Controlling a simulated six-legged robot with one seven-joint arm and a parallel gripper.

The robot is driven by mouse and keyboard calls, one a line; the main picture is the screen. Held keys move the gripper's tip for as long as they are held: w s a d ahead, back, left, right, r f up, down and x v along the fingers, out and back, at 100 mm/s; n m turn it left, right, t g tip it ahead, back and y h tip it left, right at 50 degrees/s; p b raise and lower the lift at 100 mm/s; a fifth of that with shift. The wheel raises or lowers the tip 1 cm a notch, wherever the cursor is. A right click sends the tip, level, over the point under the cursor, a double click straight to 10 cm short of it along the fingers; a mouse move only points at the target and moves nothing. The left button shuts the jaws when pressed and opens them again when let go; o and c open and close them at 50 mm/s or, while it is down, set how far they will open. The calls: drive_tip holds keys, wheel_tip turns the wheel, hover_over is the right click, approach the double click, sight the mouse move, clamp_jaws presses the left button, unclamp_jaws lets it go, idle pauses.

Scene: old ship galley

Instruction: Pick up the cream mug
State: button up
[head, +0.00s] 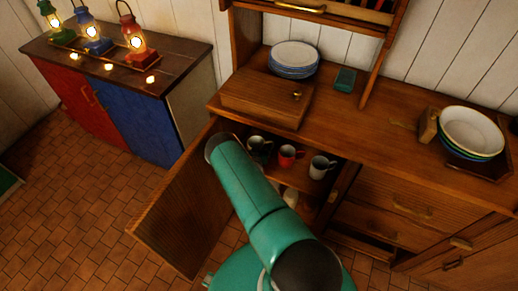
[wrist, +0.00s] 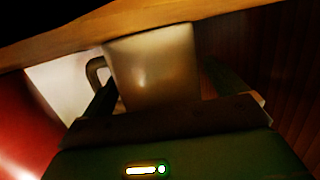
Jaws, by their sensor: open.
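In the head view a pale, cream-looking mug (head: 320,168) stands at the right end of a row inside the open cabinet. A red mug (head: 287,156) and a dark mug (head: 259,148) stand to its left. In the wrist view a pale mug (wrist: 152,62), seemingly the cream one, is straight ahead, its dark-looking handle at its left. My gripper (wrist: 166,92) is open, one finger towards each side of this mug. I cannot tell whether the fingers touch it. The mug's lower part is hidden behind my gripper. My gripper is hidden in the head view.
A wooden edge (wrist: 180,22) runs close above the mug, and a wooden wall (wrist: 285,75) is at the right. A red surface (wrist: 25,125) is close at the left. The open cabinet door (head: 180,215) stands left of my arm. Plates (head: 293,57) and a wooden box (head: 265,98) are on the counter.

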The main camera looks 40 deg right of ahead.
drive_tip(key=c, duration=1.2)
drive_tip(key=shift+r, duration=0.1)
